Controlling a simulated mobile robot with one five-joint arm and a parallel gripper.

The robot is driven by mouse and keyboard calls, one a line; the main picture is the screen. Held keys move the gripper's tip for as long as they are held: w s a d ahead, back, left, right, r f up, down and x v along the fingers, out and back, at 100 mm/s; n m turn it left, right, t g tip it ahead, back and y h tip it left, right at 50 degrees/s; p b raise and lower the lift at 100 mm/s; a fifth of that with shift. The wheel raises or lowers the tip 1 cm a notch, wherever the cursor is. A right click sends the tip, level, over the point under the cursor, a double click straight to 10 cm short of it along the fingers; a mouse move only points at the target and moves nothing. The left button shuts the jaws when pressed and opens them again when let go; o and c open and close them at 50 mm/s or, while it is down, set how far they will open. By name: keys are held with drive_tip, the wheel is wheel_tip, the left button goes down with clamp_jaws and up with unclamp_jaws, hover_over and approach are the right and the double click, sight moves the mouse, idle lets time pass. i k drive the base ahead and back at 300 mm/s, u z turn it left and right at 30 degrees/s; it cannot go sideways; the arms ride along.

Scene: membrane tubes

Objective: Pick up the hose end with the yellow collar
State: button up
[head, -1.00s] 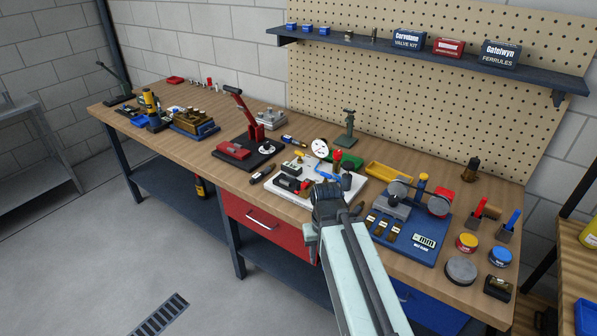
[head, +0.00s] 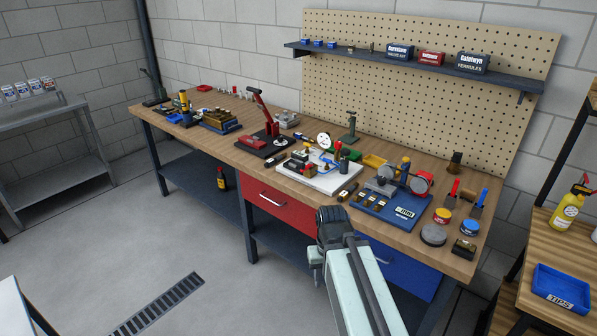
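A white board (head: 345,184) on the workbench carries small fittings, a blue tube (head: 322,160) and a small yellow piece (head: 297,155). I cannot tell whether that yellow piece is a collar on a hose end; no hose end with a yellow collar can be made out at this size. My arm's pale link and dark joint rise at the bottom centre, in front of the bench's front edge. My gripper's fingers cannot be seen.
The long wooden bench (head: 401,238) also holds a red lever press (head: 262,112), a blue gauge base (head: 395,212) and round tins (head: 433,235). A side table (head: 540,225) with a blue tray (head: 561,289) stands at right.

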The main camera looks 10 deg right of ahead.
sight(342, 196)
drive_tip(key=z, duration=0.2)
drive_tip(key=i, duration=0.9)
drive_tip(key=u, duration=0.1)
